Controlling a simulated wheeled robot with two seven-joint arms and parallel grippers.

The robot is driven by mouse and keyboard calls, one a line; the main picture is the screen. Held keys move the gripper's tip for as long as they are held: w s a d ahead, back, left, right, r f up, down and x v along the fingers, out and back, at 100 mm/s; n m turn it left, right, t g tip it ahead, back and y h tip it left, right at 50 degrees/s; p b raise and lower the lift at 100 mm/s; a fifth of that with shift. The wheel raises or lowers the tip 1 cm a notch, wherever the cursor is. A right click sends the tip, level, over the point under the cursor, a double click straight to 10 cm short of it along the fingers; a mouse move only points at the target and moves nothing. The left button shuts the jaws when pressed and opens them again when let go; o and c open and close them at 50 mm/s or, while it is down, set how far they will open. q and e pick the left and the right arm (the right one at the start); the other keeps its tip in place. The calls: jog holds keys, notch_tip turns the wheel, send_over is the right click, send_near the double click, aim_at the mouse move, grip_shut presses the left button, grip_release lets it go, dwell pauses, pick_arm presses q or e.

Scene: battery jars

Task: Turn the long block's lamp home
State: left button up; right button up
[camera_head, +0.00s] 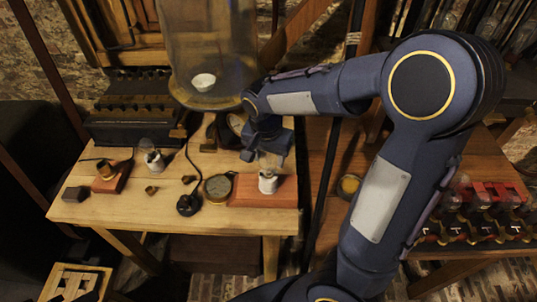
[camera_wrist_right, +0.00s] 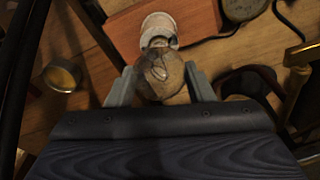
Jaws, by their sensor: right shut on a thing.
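The long block (camera_head: 240,190) is a flat reddish-brown slab at the right front of the table. A white round lamp holder (camera_head: 268,184) stands on its right part. The lamp (camera_wrist_right: 160,72) is a clear glass bulb in line with the holder, which also shows in the right wrist view (camera_wrist_right: 158,24). The bulb's base meets the holder's mouth; how deep it sits I cannot tell. My right gripper (camera_wrist_right: 160,82) is shut on the bulb, one finger on each side. In the head view my right gripper (camera_head: 270,158) is above the holder. My left gripper is not in view.
A round disc (camera_head: 218,188) lies against the block's left end. A black knob (camera_head: 187,205) and a shorter block (camera_head: 110,178) are further left. A tall glass jar (camera_head: 205,45) stands behind. A dish with yellow contents (camera_head: 348,186) sits right of the table.

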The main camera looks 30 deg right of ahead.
jog(key=shift+m, duration=1.2)
jog(key=shift+r+m, duration=0.1)
jog(key=shift+m, duration=0.6)
jog(key=m+p, duration=0.1)
jog(key=m, duration=0.3)
jog(key=shift+g, duration=0.4)
jog(key=o, duration=1.2)
jog(key=shift+c, duration=0.2)
